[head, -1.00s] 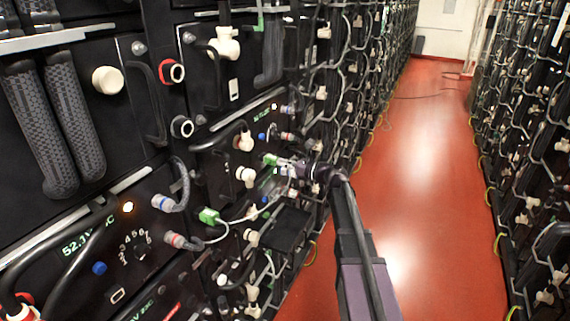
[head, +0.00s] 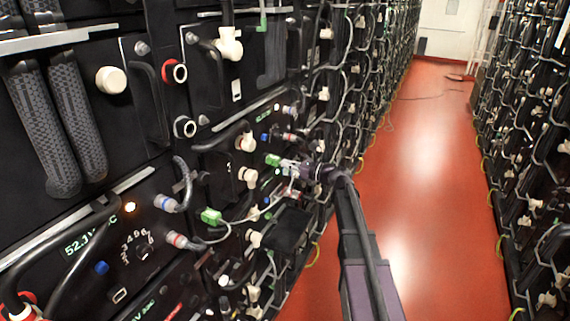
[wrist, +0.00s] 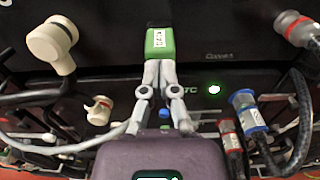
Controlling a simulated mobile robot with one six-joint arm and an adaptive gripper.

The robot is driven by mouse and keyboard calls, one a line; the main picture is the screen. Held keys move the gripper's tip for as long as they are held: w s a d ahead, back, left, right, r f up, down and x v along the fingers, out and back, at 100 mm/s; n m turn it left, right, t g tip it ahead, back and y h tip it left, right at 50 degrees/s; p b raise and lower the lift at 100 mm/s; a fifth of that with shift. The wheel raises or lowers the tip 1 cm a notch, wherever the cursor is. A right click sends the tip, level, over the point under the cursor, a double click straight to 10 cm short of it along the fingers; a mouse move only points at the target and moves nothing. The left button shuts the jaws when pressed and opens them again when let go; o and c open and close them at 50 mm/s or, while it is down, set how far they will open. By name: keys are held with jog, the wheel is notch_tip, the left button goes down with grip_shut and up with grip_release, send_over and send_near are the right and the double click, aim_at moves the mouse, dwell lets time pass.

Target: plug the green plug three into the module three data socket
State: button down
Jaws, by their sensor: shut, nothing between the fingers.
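A green plug with a white label (wrist: 160,42) sits just beyond my fingertips, against the dark module front in the wrist view. It also shows in the head view (head: 272,160). My gripper (wrist: 159,66) is shut and empty, its tips close to the near end of this plug; it also shows in the head view (head: 288,165). A second green plug (head: 210,216) with a pale cable is lower left in the head view. I cannot read the label, so I cannot tell which is plug three. The data socket behind the plug is hidden.
Blue-collared (wrist: 246,103) and red-collared (wrist: 291,25) connectors with cables are right of my gripper. A cream elbow connector (wrist: 53,42) is at left. In the head view, the red aisle floor (head: 425,170) is clear between the racks.

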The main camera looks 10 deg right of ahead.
jog(key=shift+v, duration=1.8)
jog(key=s+a+f+n+g+h+p, duration=0.2)
jog(key=s+a+f+n+g+h, duration=0.15)
jog(key=s+n, duration=0.35)
jog(key=s+a+f+n+g+h+p, duration=0.25)
jog(key=s+f+n+g, duration=0.2)
jog(key=s+n, duration=0.3)
jog(key=s+d+f+n+g+h+p, duration=0.1)
jog(key=s+d+n+h, duration=0.1)
jog(key=s+n+h, duration=0.2)
jog(key=s+d+f+n+g+h+p, duration=0.1)
jog(key=s+d+n+h+p, duration=0.1)
jog(key=s+n, duration=0.4)
jog(key=s+d+h, duration=0.1)
jog(key=s+h, duration=0.1)
jog(key=s, duration=0.1)
jog(key=shift+s+f+n+g+h, duration=0.25)
jog(key=shift+s+n+g+h, duration=0.05)
jog(key=shift+s+n, duration=0.1)
